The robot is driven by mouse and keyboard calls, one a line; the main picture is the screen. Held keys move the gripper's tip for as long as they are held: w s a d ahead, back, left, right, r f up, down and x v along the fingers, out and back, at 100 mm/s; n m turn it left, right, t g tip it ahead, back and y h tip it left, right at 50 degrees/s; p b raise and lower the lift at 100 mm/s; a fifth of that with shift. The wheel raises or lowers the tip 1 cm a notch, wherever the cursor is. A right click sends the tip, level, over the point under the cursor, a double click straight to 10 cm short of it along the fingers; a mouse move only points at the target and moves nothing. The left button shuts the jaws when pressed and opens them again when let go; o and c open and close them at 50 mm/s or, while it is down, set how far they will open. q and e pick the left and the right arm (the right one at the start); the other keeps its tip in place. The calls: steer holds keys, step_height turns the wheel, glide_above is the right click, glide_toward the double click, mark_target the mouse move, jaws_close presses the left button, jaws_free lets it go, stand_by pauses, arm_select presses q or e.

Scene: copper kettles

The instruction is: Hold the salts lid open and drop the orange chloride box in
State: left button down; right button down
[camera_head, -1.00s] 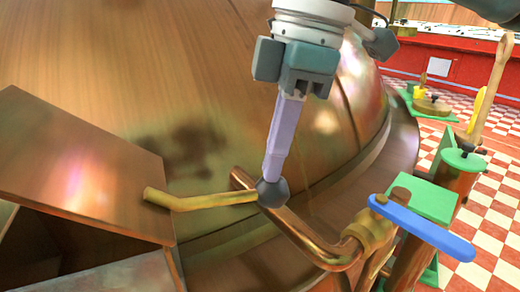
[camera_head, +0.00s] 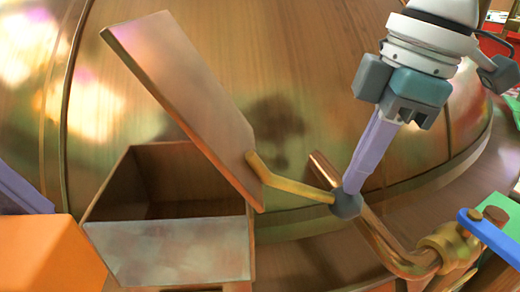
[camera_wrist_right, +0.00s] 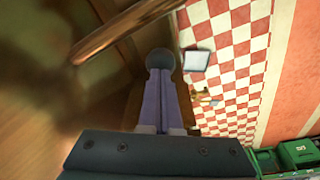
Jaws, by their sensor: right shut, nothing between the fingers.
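The copper salts box (camera_head: 180,255) stands against the big kettle at lower left centre in the head view. Its lid (camera_head: 185,105) is tilted steeply up, and its dark inside shows. A brass handle (camera_head: 295,188) runs from the lid's lower edge to the dark rounded tip of my right gripper (camera_head: 346,203). My right fingers are shut with nothing between them; the tip appears to touch the handle's end. They also show in the wrist view (camera_wrist_right: 160,65). The orange chloride box (camera_head: 45,258) is cut off at lower left, beside the salts box. A purple finger of my left gripper (camera_head: 18,192) shows behind it.
The kettle's curved copper wall (camera_head: 300,60) fills the background. A copper pipe (camera_head: 385,240) with a brass fitting and a blue lever (camera_head: 490,238) lies right of the salts box. The wrist view shows a red and white checked floor (camera_wrist_right: 225,60).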

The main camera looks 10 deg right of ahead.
steer(key=shift+f, duration=0.1)
steer(key=shift+a+f, duration=0.2)
steer(key=shift+f, duration=0.4)
arm_select(q)
steer(key=w, duration=1.9)
steer(key=shift+d+f, duration=0.25)
steer(key=shift+d, duration=0.1)
steer(key=shift+c, duration=0.3)
jaws_free()
steer(key=shift+o, duration=0.3)
stand_by(0.6)
steer(key=s+r, duration=0.1)
steer(key=s, duration=0.5)
steer(key=s+r, duration=0.1)
steer(key=s, duration=0.6)
steer(key=s+r, duration=0.1)
steer(key=s, duration=0.6)
steer(key=shift+a, duration=0.35)
